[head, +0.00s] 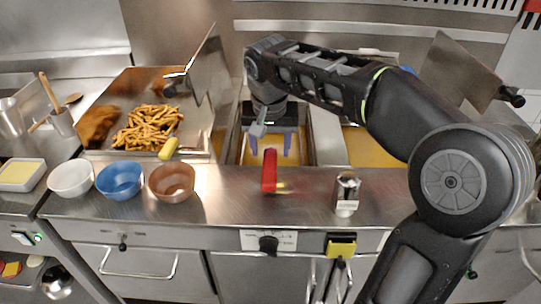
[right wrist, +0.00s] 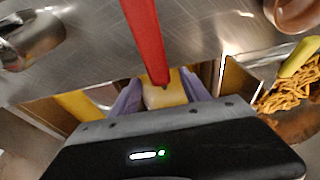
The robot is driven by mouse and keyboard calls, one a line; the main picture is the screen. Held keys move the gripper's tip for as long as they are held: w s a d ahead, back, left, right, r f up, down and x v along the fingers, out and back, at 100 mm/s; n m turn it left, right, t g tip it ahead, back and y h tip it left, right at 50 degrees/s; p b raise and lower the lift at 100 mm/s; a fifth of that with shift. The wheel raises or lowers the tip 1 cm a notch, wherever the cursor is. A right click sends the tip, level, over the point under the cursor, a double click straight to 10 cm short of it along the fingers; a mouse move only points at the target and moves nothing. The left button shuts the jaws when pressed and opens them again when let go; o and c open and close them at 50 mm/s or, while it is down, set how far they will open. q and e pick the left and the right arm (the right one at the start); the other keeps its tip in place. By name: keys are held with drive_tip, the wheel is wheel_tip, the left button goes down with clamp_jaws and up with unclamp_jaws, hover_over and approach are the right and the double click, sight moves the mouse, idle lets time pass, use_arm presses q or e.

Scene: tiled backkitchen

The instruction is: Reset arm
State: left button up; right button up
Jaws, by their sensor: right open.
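My right arm reaches in from the right in the head view. Its gripper (head: 270,146) hangs over the left fryer vat (head: 243,155), with two purple fingers pointing down and spread apart. In the right wrist view the gripper (right wrist: 157,97) is open, with a pale yellow patch between the fingers that I cannot identify for certain. A red handle (head: 269,170) lies at the counter's edge just in front of the gripper. It also shows in the right wrist view (right wrist: 147,40), its end near the finger gap; I see no grip on it. My left gripper is not in view.
A tray of fries (head: 148,128) stands left of the vat. White (head: 70,178), blue (head: 119,180) and brown (head: 172,181) bowls line the counter front. A metal container (head: 346,194) stands right of the red handle. A raised metal lid (head: 458,72) is near my arm.

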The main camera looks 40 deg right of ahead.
drive_tip(key=shift+s+a+r, duration=0.1)
drive_tip(key=shift+s+r, duration=0.05)
drive_tip(key=shift+r, duration=0.5)
